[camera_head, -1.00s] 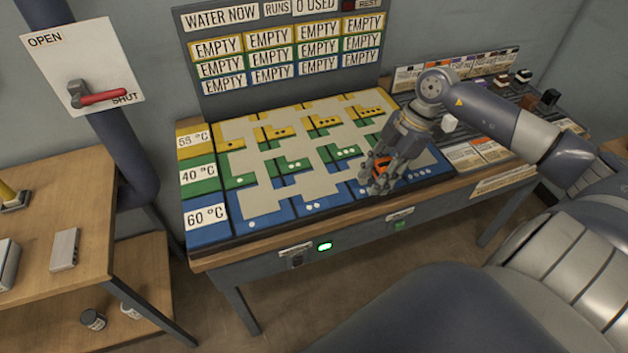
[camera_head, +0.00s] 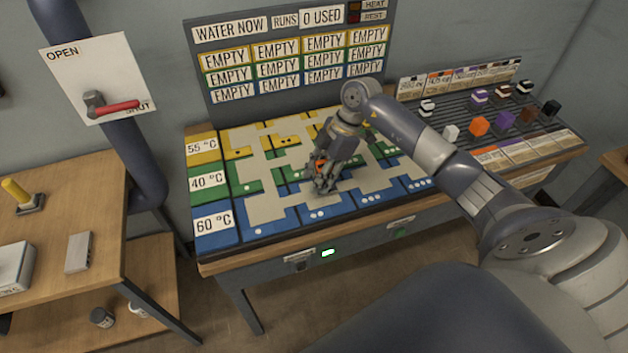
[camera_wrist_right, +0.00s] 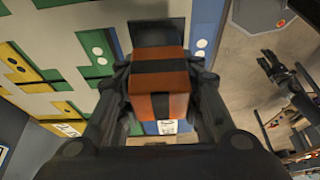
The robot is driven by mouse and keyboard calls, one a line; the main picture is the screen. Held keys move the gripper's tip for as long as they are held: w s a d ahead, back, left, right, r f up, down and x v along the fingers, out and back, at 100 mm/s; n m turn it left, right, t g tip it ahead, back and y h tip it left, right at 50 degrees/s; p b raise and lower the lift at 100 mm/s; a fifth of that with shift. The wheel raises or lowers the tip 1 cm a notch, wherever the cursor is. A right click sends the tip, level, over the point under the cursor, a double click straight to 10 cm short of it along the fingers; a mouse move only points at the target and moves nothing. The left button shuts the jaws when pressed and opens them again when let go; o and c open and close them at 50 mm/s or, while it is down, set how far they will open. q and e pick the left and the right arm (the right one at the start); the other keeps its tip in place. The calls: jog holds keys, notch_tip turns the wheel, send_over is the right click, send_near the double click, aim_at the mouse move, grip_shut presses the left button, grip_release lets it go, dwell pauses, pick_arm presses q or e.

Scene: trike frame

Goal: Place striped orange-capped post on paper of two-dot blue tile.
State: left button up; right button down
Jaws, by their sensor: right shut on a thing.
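My right gripper (camera_head: 322,188) is shut on the striped orange-capped post, whose orange top (camera_head: 320,167) shows between the fingers. In the right wrist view the post (camera_wrist_right: 160,90) is orange with a black stripe, held between both fingers. The gripper is over the board, just behind the two-dot blue tile (camera_head: 318,213) in the head view. That tile's dots (camera_wrist_right: 201,50) show to the right of the post in the wrist view. The fingers hide part of its beige paper; whether the post touches it, I cannot tell. A dark gripper-like shape (camera_wrist_right: 285,80), perhaps my left gripper, is at the right.
The tile board (camera_head: 215,240) has yellow, green and blue rows with beige paper areas. A rack (camera_head: 440,115) to the right holds several coloured posts. A lever panel (camera_head: 90,60) and a wooden side table (camera_head: 90,200) stand at the left.

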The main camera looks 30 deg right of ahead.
jog(key=shift+w+a+f+p, duration=0.1)
jog(key=shift+w+a+p, duration=0.2)
jog(key=shift+w+a, duration=0.15)
notch_tip(320, 180, down, 3)
jog(key=shift+r+p, duration=0.15)
jog(key=shift+p, duration=0.3)
jog(key=shift+d+f, duration=0.1)
jog(key=shift+f, duration=0.25)
jog(key=c, duration=0.9)
grip_release()
jog(key=b+v, duration=0.2)
jog(key=v, duration=1)
jog(key=shift+s, duration=0.1)
